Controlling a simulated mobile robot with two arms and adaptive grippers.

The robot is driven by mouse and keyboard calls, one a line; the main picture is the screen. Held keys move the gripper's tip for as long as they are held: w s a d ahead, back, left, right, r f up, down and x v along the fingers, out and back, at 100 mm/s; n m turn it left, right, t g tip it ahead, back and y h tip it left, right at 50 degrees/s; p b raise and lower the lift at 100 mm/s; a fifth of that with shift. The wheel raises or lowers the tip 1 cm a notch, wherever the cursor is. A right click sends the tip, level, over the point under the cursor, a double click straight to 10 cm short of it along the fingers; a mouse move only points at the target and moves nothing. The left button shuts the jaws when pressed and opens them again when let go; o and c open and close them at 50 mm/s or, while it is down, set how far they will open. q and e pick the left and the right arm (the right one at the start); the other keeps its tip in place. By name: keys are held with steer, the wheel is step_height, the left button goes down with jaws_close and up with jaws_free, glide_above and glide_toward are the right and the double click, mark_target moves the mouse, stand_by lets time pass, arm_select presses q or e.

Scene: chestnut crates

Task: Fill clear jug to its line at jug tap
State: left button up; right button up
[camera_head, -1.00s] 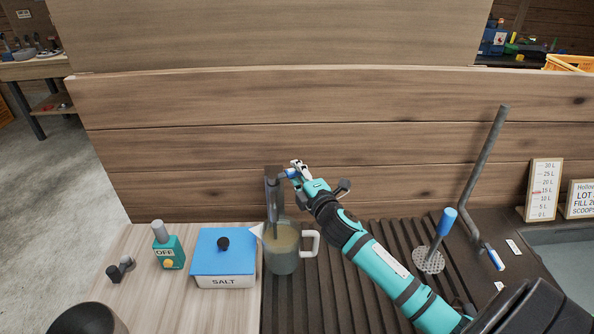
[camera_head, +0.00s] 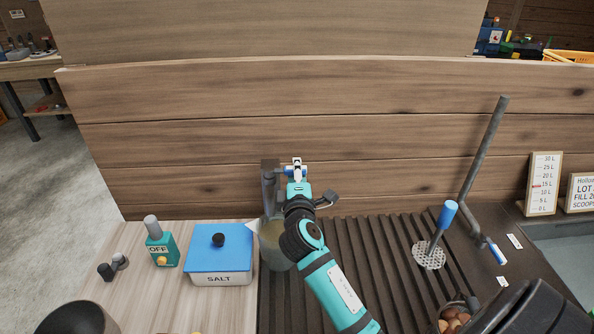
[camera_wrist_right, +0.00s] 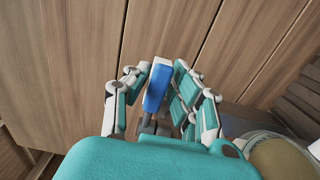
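The clear jug (camera_head: 270,246) stands under the grey tap (camera_head: 269,180) at the left edge of the ribbed drain board. Tan content shows in it, but my right arm covers its right side and handle. It also shows at the lower right of the right wrist view (camera_wrist_right: 283,158). I cannot make out its fill line. My right gripper (camera_head: 296,166) is at the tap, with its fingers closed around the blue tap lever (camera_wrist_right: 158,86). The lever lies between both finger pads in the right wrist view. My left gripper is not in view.
A blue-lidded salt box (camera_head: 221,276) stands left of the jug, with a green OFF bottle-shaped item (camera_head: 161,250) beyond it. A blue-handled strainer tool (camera_head: 430,256) stands on the drain board (camera_head: 372,262). A dark bowl (camera_head: 78,320) is at lower left. A plank wall rises behind.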

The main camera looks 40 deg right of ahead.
steer(key=shift+o, duration=1.4)
steer(key=shift+r, duration=0.1)
steer(key=shift+s, duration=0.1)
steer(key=v, duration=1.2)
